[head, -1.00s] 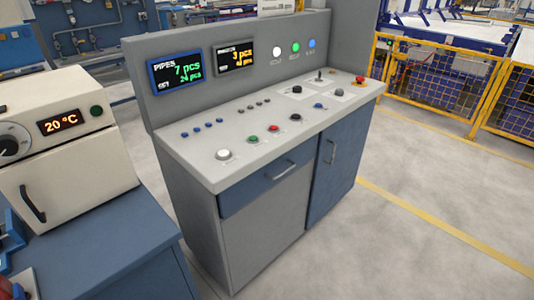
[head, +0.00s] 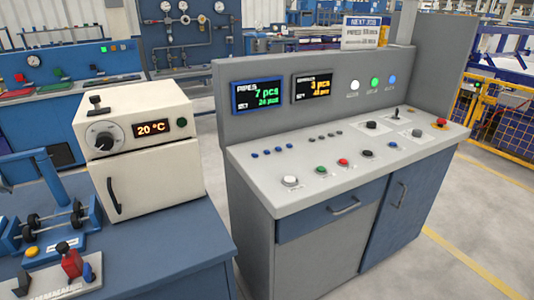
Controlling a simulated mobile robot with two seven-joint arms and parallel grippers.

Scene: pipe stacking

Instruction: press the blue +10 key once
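The grey control console (head: 340,175) stands right of centre. A row of several small blue keys (head: 266,153) lies on its sloped top, below the blue-framed PIPES display (head: 258,95). The key labels are too small to read, so I cannot tell which one is +10. The PIPES display reads 7 pcs, with 24 pcs on its lower line. The orange display (head: 311,85) beside it reads 3 pcs; its lower line is unclear. Neither of my grippers is in view.
A row of dark keys (head: 325,136) and white, green, red and black buttons (head: 343,163) share the console top. A red emergency button (head: 440,122) is at its right end. A cream oven (head: 145,140) on a blue bench (head: 165,240) stands left. Floor is clear front right.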

